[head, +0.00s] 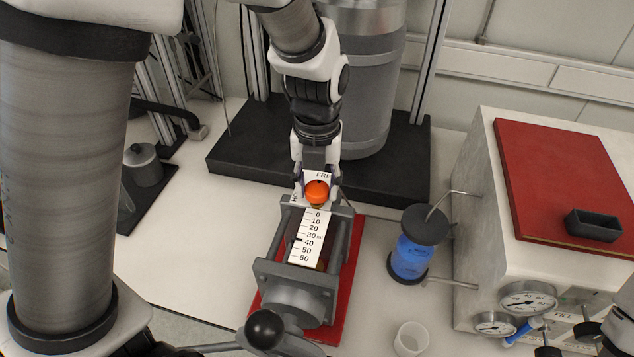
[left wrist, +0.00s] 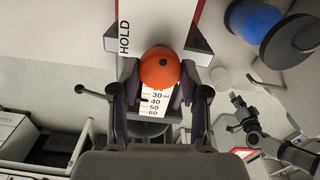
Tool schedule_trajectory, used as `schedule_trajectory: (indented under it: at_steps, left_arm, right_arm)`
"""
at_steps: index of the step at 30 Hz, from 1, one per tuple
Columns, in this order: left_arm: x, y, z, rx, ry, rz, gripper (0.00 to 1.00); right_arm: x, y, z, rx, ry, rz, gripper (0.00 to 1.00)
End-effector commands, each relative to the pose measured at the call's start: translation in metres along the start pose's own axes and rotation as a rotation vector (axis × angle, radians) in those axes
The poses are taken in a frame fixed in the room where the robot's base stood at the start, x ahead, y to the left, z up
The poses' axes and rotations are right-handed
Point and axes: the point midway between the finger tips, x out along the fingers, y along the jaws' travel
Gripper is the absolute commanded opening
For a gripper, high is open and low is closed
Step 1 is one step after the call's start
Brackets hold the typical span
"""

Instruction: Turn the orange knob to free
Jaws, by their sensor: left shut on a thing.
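The orange knob (head: 317,191) sits on top of the grey press-like device (head: 310,272), at the end of a white scale plate marked 0 to 60. My left gripper (head: 316,186) reaches down from behind and is shut on the knob. In the left wrist view the orange knob (left wrist: 160,68) lies between the two dark fingers. A label plate shows part of "FREE" behind the knob in the head view and "HOLD" in the left wrist view. The knob's pointer is not visible. What seems my right gripper (left wrist: 241,112) shows small at the right; its jaws are unclear.
The device stands on a red base (head: 345,270), with a black ball-ended lever (head: 265,329) in front. A blue-filled cylinder (head: 410,256) and a gauge box (head: 475,215) stand to the right. A white cup (head: 411,339) is at the front. A metal tank (head: 367,90) stands behind.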

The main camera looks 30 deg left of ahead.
Motion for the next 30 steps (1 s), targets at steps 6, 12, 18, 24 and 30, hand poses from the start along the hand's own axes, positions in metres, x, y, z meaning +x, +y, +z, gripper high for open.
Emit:
schedule_trajectory:
  at_steps: [6, 12, 18, 24, 30]
  left_arm:
    - [0.002, 0.001, -0.001, 0.000, 0.005, 0.002, 0.10]
    - [0.001, 0.000, -0.001, -0.001, 0.003, 0.001, 0.70]
    - [0.000, 0.000, 0.000, -0.001, 0.000, 0.000, 0.70]
    - [-0.026, -0.001, 0.001, -0.001, -0.004, -0.003, 0.70]
    - [-0.077, -0.001, 0.001, -0.001, -0.004, -0.003, 0.70]
  right_arm:
    - [0.000, 0.000, 0.000, 0.000, 0.000, 0.000, 0.40]
    - [0.000, 0.000, 0.000, 0.000, 0.000, 0.000, 0.40]
    - [0.000, 0.000, 0.000, 0.000, 0.000, 0.000, 0.40]
    - [0.000, 0.000, 0.000, 0.000, 0.000, 0.000, 0.40]
    - [0.000, 0.000, 0.000, 0.000, 0.000, 0.000, 0.40]
